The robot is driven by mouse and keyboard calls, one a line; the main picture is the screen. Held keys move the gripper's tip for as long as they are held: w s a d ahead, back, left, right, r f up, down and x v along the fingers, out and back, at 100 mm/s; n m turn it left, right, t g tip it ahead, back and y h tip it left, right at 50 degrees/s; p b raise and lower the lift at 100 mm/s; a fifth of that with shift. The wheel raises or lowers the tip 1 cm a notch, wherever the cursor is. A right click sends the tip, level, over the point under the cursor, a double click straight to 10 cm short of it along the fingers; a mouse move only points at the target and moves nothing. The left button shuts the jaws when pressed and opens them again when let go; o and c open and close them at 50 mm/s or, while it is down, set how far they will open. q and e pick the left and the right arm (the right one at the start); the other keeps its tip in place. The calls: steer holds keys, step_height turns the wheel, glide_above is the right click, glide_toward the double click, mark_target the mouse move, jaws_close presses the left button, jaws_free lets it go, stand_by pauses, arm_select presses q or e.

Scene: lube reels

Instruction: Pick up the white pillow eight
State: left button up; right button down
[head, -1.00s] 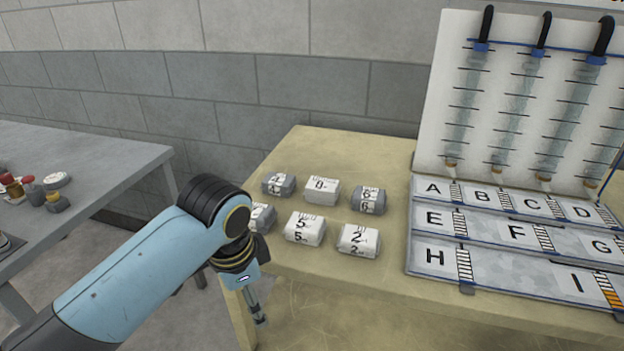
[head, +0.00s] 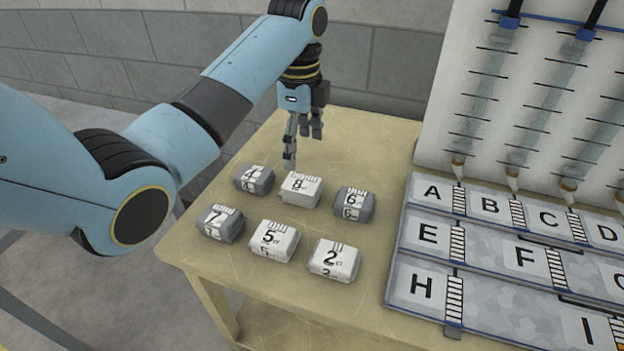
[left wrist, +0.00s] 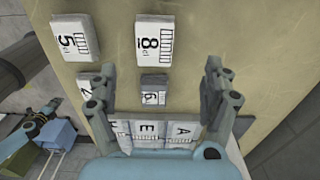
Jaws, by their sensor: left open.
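The white pillow marked 8 (head: 301,188) lies on the table in the back row, between two grey pillows. It also shows in the left wrist view (left wrist: 154,41), top centre, beyond my fingers. My left gripper (head: 303,140) is open and empty, pointing down just behind and above the white pillow eight. In the left wrist view its two fingers (left wrist: 156,90) stand wide apart, with nothing between them held.
Grey pillows 4 (head: 254,179), 6 (head: 353,204) and 7 (head: 221,223), and white pillows 5 (head: 273,241) and 2 (head: 334,261), lie close around. A lettered rack (head: 450,318) and a tube board (head: 440,100) stand to the right.

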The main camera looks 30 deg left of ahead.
mark_target(302, 182)
arm_select(q)
steer(key=f, duration=0.2)
steer(key=s+f, duration=0.1)
steer(key=shift+f, duration=0.35)
steer(key=shift+w+f, duration=0.1)
steer(key=shift+f, duration=0.25)
steer(key=f, duration=0.4)
steer(key=shift+d+f+p, duration=0.2)
steer(key=shift+f+p, duration=0.05)
steer(key=shift+p, duration=0.15)
steer(key=shift+f, duration=0.35)
arm_select(e)
steer(key=shift+s+d+r, duration=0.1)
steer(key=shift+s+r, duration=0.3)
steer(key=shift+s, duration=0.05)
arm_select(q)
steer(key=shift+c, duration=0.4)
arm_select(e)
steer(key=shift+s, duration=0.1)
arm_select(q)
steer(key=c, duration=1.2)
arm_select(e)
steer(key=shift+s, duration=0.25)
